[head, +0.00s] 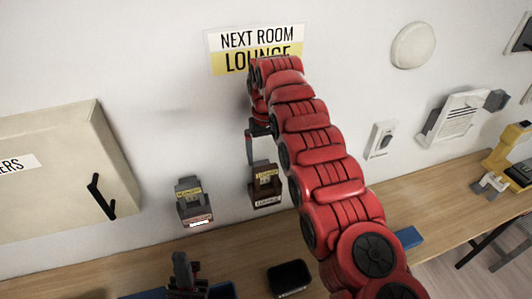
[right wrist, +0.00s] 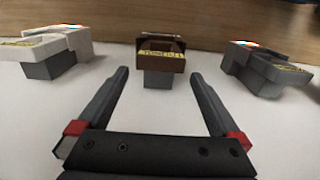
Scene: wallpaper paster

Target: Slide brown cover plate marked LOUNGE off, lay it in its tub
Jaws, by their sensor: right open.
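The brown cover plate (head: 264,190) with a LOUNGE label is on a wall fitting below the NEXT ROOM LOUNGE sign. In the right wrist view the brown cover (right wrist: 162,50) is straight ahead, between and beyond my fingertips. My right gripper (head: 260,148) is open and empty, just above the cover in the head view; its fingers also show in the right wrist view (right wrist: 160,75). I see no contact. My left gripper (head: 183,268) is low at the bottom of the head view, its jaws unclear. I cannot tell which container is the cover's tub.
A grey labelled wall unit (head: 193,203) is left of the brown one. A black container (head: 289,278) and blue item (head: 405,241) are on the wooden bench (head: 345,232). A cabinet (head: 65,165) protrudes at left.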

